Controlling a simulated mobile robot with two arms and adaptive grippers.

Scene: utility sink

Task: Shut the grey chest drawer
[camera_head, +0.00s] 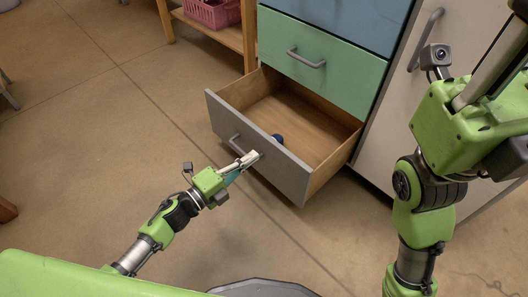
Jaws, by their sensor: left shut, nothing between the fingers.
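The grey chest drawer (262,158) is the lowest drawer of the chest and stands pulled out, with its wooden inside showing. Its grey bar handle (235,144) is on the front panel. A small dark blue object (278,139) lies inside, just behind the front panel, mostly hidden by it. My left gripper (254,156) is shut and empty, its tips at the front panel, right of the handle. I cannot tell if it touches the panel. My right arm is at the right; its fingers are not visible.
Above are a shut green drawer (318,72) and a blue-grey drawer (352,18). A pale cabinet (392,135) with a grey handle stands on the right. A wooden shelf (217,30) with a pink basket (210,12) is at the back. The floor left of the drawer is clear.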

